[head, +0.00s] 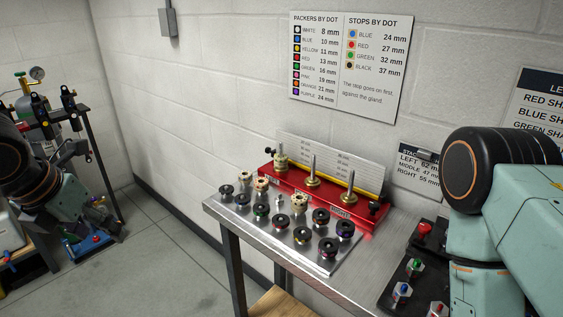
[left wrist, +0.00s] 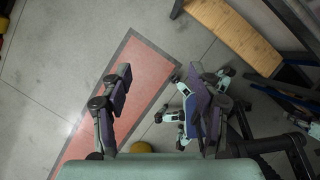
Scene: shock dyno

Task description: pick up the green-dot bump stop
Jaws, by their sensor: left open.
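Several cream bump stops are on the bench in the head view. One (head: 261,184) stands at the back of the metal tray, one (head: 245,178) is just left of it, and one (head: 300,202) is nearer the middle. Their dots are too small for me to tell which is green. My left gripper (left wrist: 160,85) is open and empty in the left wrist view, its two dark fingers wide apart above the floor, away from the bench. My left arm shows at the left edge of the head view. My right arm shows at the right; its gripper is out of view.
Black packers (head: 282,222) crowd the tray (head: 318,262) around the stops. A red rack (head: 330,203) with upright posts stands behind. A wall chart (head: 346,65) lists packers and stops by dot. A stand with a gauge (head: 37,73) is at left. Floor between is clear.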

